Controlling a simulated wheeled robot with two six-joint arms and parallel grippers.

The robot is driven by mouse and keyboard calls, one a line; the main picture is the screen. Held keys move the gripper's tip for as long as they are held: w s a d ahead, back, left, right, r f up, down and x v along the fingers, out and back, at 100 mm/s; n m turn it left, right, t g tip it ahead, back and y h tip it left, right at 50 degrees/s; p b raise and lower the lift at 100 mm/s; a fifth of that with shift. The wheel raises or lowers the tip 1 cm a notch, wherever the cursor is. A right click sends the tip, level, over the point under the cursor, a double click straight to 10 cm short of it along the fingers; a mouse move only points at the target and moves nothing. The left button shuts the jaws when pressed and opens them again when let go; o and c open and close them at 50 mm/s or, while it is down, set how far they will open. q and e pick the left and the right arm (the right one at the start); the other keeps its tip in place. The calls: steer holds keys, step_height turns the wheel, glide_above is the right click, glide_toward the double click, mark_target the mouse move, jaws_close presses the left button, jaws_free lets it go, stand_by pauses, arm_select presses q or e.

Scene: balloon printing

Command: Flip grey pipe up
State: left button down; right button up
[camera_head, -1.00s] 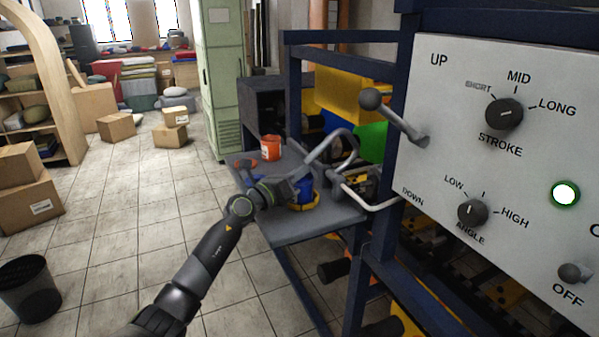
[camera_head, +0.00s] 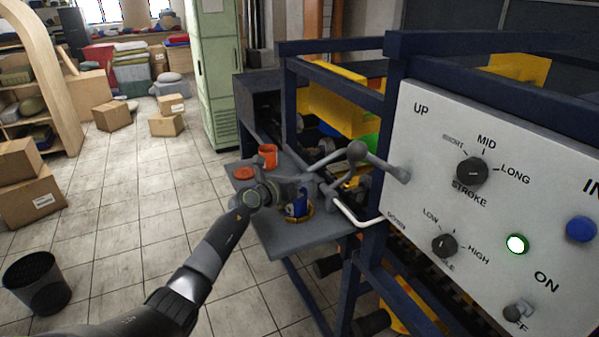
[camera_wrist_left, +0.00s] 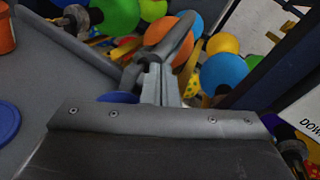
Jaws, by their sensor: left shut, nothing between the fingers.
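The grey pipe (camera_head: 331,160) is a bent tube over the machine's side, partly hidden behind a ball-ended lever in the head view. In the left wrist view the grey pipe (camera_wrist_left: 176,42) slants up to the right just beyond the fingertips. My left gripper (camera_head: 314,187) is at the near side of the pipe, above the grey tray. Its fingers (camera_wrist_left: 160,82) are shut with nothing between them. I cannot tell whether they touch the pipe. My right gripper is not in view.
A ball-ended lever (camera_head: 357,151) sticks out from the control panel (camera_head: 440,190). A white bent handle (camera_head: 352,216) lies below it. The grey tray (camera_head: 275,238) carries an orange cup (camera_head: 268,156) and a blue item (camera_head: 298,205). Blue frame posts stand close on the right.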

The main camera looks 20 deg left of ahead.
arm_select(q)
steer(key=shift+w+d+r+p, duration=0.25)
steer(key=shift+w+r+p, duration=0.1)
steer(key=shift+r+p, duration=0.15)
steer(key=shift+w+d+r+p, duration=0.3)
steer(key=shift+w+d+r, duration=0.05)
steer(key=shift+r, duration=0.05)
stand_by(0.3)
